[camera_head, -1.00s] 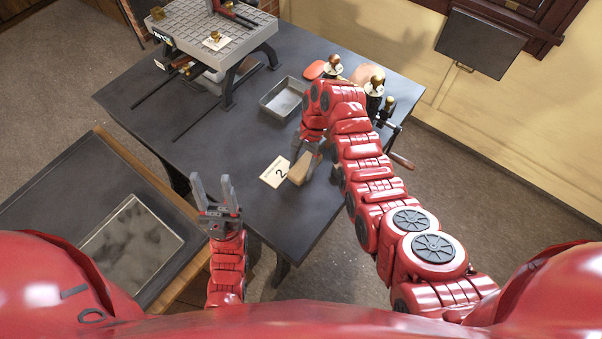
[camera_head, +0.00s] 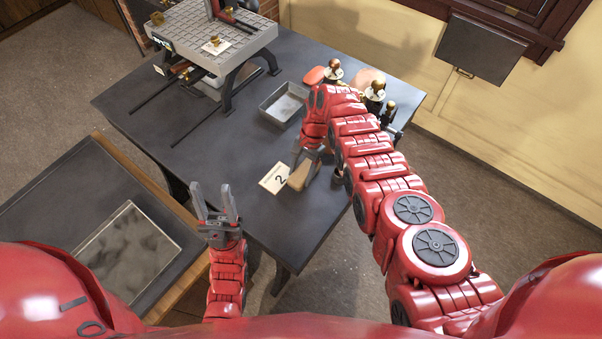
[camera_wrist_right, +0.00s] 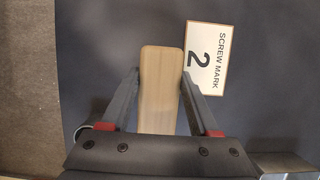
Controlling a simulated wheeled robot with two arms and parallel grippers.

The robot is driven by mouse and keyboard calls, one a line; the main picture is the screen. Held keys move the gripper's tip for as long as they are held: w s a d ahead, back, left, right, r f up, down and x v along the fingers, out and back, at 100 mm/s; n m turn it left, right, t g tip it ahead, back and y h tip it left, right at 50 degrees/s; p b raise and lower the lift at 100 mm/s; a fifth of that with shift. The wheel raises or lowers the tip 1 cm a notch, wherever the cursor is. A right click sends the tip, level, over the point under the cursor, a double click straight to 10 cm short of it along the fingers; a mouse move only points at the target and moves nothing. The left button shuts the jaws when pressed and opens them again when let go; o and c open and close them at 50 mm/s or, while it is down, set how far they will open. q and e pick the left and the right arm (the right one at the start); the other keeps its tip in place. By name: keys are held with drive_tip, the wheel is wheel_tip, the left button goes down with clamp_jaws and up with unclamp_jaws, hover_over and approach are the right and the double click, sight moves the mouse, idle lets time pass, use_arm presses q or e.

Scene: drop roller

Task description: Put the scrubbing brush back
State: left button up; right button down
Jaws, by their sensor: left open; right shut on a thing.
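The scrubbing brush shows as a plain wooden block (camera_head: 299,177) near the front of the dark table, just right of a white card marked 2 (camera_head: 273,178). My right gripper (camera_head: 307,163) is shut on it. In the right wrist view the brush (camera_wrist_right: 160,80) lies lengthwise between the fingers, with its far end beyond the tips; its underside is hidden. I cannot tell whether it still touches the table.
A grey metal tray (camera_head: 284,103) sits mid-table. A grey slotted machine (camera_head: 215,40) stands at the back left. Brass-topped items (camera_head: 375,90) stand at the right edge, partly behind my right arm. The table's front left is clear. A lower dark bench (camera_head: 90,200) is at left.

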sight(301, 173)
drive_tip(key=shift+c, duration=0.6)
unclamp_jaws()
drive_tip(key=shift+r, duration=0.2)
drive_tip(key=v, duration=0.2)
drive_tip(key=shift+w+d+r+p, duration=0.1)
drive_tip(key=shift+w+r+p, duration=0.15)
drive_tip(key=shift+p, duration=0.15)
drive_tip(key=b+v, duration=0.2)
drive_tip(key=v, duration=0.7)
